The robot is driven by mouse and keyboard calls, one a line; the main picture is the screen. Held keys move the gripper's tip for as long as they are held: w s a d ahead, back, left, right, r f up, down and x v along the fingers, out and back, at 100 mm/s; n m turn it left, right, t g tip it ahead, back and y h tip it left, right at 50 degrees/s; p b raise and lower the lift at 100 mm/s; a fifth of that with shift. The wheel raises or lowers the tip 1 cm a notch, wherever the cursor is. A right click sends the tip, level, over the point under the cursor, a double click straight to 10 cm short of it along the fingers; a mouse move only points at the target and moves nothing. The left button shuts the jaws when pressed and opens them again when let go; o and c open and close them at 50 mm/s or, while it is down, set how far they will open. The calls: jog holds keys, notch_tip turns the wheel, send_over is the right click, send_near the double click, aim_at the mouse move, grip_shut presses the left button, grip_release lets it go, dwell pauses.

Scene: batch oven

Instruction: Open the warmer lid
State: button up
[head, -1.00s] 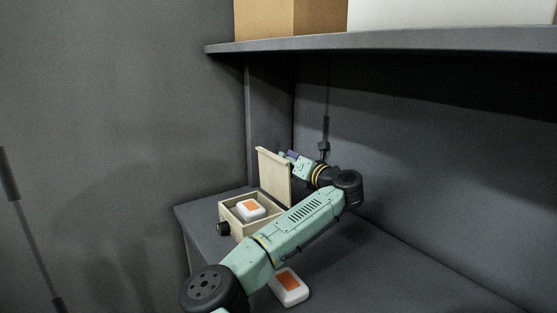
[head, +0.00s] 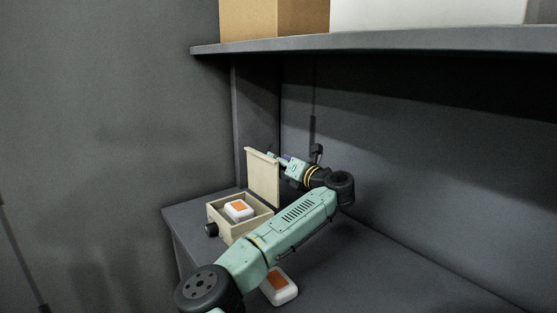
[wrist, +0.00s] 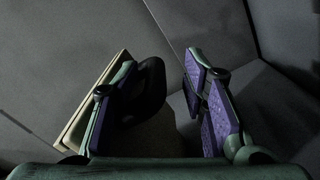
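The warmer is a small pale wooden box (head: 239,231) on the dark counter, with a black knob (head: 211,230) on its front. Its lid (head: 263,178) stands about upright at the box's back edge, so the box is open at the top. A white item with an orange patch (head: 239,210) lies inside. My gripper (head: 276,157) is behind the lid in the head view, its tips partly hidden. In the wrist view my gripper (wrist: 160,105) has its purple-padded fingers spread apart. The pale lid edge (wrist: 90,105) lies outside the left finger, and a dark rounded part sits beside that finger's inner side.
A second white item with an orange patch (head: 280,286) lies on the counter (head: 400,275) beside my arm. A shelf (head: 400,45) overhead carries a cardboard box (head: 273,18) and a white box (head: 430,12). The counter to the right is clear.

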jog(key=shift+a+f, duration=0.2)
jog(key=shift+f, duration=0.3)
jog(key=shift+s, duration=0.1)
jog(key=shift+s+d, duration=0.2)
jog(key=shift+s, duration=0.05)
jog(key=v, duration=1.1)
jog(key=shift+d+r, duration=0.35)
jog(key=shift+r, duration=0.15)
jog(key=shift+s, duration=0.1)
